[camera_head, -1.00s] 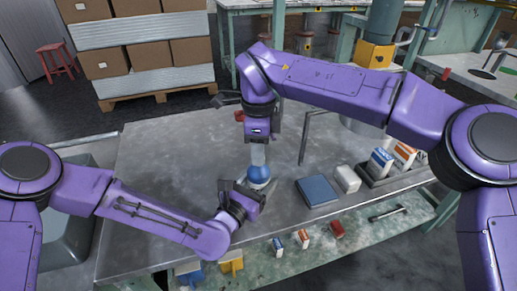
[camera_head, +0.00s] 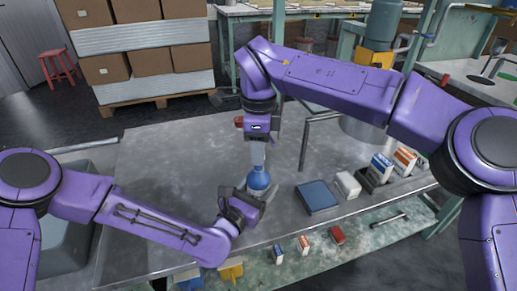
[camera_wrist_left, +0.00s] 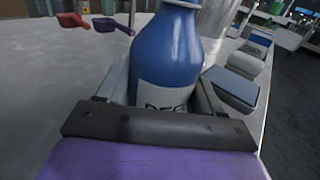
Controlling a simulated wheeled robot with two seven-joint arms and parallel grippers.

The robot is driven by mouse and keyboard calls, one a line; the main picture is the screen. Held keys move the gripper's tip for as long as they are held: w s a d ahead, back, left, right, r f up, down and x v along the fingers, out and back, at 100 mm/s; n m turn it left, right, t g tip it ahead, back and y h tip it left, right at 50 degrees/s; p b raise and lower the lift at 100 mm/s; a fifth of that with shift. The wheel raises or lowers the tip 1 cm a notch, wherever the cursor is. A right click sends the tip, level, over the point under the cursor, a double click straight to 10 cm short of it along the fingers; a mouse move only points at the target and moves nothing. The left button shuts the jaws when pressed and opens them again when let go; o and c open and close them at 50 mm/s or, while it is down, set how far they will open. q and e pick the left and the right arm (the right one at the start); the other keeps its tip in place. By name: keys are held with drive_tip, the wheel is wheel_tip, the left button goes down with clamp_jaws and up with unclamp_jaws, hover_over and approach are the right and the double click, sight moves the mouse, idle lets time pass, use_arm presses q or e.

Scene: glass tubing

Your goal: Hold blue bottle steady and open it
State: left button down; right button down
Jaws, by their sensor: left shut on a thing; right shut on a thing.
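The blue bottle (camera_head: 258,178) stands upright near the front of the metal table. My left gripper (camera_head: 247,196) is shut around its lower body from the front. In the left wrist view, the bottle (camera_wrist_left: 168,50) shows a blue shoulder and a white label with dark letters, between the jaws (camera_wrist_left: 165,100). The bottle's top is cut off by that view's upper edge. My right gripper (camera_head: 258,155) points straight down from above and is shut on the top of the bottle. Its fingers hide the cap, so I cannot tell whether the cap is loose.
A dark blue flat box (camera_head: 317,196) and a white box (camera_head: 347,184) lie to the right of the bottle. A bent metal rod (camera_head: 304,145) stands behind them. Cartons (camera_head: 380,166) stand farther right. The table's left part (camera_head: 165,180) is clear.

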drive_tip(key=shift+r, duration=2)
use_arm(q)
drive_tip(key=shift+c, duration=0.4)
unclamp_jaws()
